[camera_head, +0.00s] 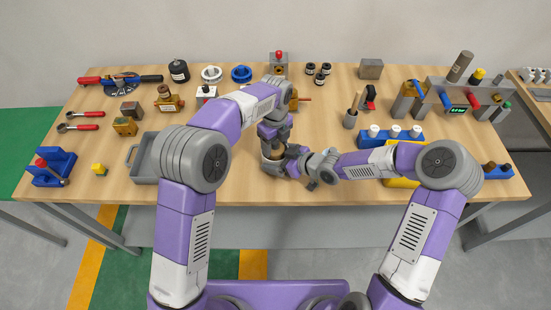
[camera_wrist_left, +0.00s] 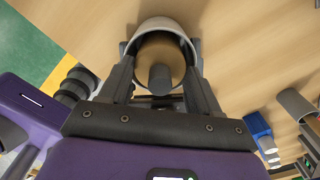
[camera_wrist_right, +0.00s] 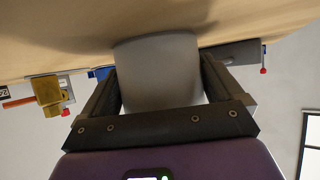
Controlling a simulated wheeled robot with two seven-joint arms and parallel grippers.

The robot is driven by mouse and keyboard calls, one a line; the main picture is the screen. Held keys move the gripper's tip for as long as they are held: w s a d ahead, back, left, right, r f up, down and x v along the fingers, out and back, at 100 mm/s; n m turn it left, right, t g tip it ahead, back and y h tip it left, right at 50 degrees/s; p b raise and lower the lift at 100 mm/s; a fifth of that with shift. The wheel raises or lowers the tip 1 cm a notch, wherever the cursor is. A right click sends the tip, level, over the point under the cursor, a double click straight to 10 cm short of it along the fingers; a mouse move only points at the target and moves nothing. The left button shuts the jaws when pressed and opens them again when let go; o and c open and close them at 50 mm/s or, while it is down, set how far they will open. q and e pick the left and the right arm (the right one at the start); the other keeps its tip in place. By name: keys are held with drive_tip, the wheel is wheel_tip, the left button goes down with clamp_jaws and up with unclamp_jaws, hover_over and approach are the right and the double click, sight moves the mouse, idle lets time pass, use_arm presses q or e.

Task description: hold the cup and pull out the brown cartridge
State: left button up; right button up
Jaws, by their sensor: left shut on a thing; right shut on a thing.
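The pale grey cup (camera_head: 267,166) stands near the front edge of the wooden table. It also fills the middle of the right wrist view (camera_wrist_right: 158,72), where the fingers of my right gripper (camera_wrist_right: 160,85) are shut on its sides. In the left wrist view the cup's light rim (camera_wrist_left: 165,22) curves around the brown cartridge (camera_wrist_left: 158,52). The cartridge has a dark grey knob (camera_wrist_left: 160,77) on top. How deep the cartridge sits is hidden.
A grey tray (camera_head: 141,180) lies left of the cup. A blue block with white-topped pieces (camera_head: 388,138) and a pen holder (camera_head: 350,119) stand to the right. Several tools and fixtures line the back. The table between the tray and the cup is partly covered by my left arm.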

use_arm(q)
drive_tip(key=shift+r, duration=0.65)
idle(0.5)
drive_tip(key=shift+r, duration=1.2)
drive_tip(key=shift+r, duration=1.5)
use_arm(e)
drive_tip(key=o, duration=0.6)
drive_tip(key=shift+d, duration=0.1)
drive_tip(key=v, duration=1.2)
drive_tip(key=shift+s, duration=0.1)
